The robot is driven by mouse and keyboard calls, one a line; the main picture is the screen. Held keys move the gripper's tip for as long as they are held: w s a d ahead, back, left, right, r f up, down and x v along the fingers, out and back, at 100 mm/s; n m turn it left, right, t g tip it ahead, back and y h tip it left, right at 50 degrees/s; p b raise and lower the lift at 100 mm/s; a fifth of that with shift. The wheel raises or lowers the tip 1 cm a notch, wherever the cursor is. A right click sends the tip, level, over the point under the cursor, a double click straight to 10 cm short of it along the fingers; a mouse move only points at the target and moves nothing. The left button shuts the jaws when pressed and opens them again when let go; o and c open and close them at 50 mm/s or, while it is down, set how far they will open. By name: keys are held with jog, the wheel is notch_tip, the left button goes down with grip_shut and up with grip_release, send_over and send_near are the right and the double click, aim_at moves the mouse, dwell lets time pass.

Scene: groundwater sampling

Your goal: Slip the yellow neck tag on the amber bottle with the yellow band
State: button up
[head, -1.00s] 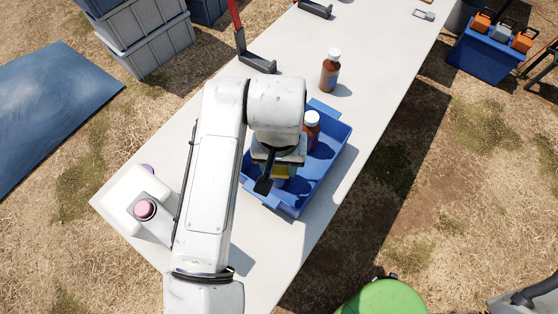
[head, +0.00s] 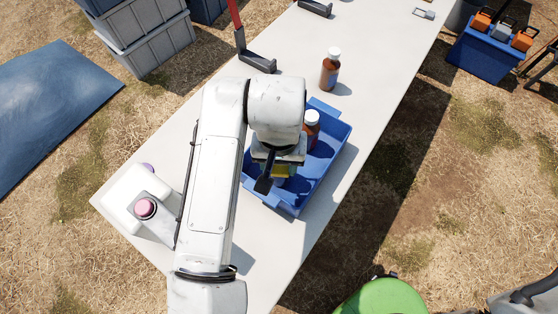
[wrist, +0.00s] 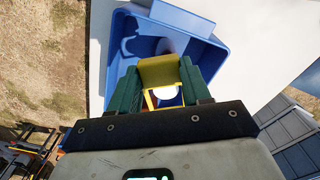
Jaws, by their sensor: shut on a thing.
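My gripper (wrist: 165,92) is shut on the yellow neck tag (wrist: 159,71), held between its two green fingers. In the head view the arm mostly hides my gripper (head: 277,172), over the near part of the blue tray. A white bottle cap (wrist: 166,93) shows just under the tag in the wrist view. The body of that bottle is largely hidden, so I cannot tell its band or whether the tag is around its neck. Another amber bottle with a white cap (head: 311,128) stands in the tray, partly behind the wrist.
The blue tray (head: 323,172) sits on a long white table (head: 375,60). An amber bottle (head: 330,72) stands upright on the table beyond the tray.

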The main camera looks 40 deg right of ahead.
jog(key=shift+f, duration=0.15)
jog(key=shift+f+b, duration=0.35)
jog(key=shift+b, duration=0.05)
jog(key=shift+f+b, duration=1)
jog(key=shift+f, duration=0.4)
jog(key=o, duration=0.9)
notch_tip(320, 180, up, 11)
jog(key=shift+f, duration=0.1)
dwell(0.6)
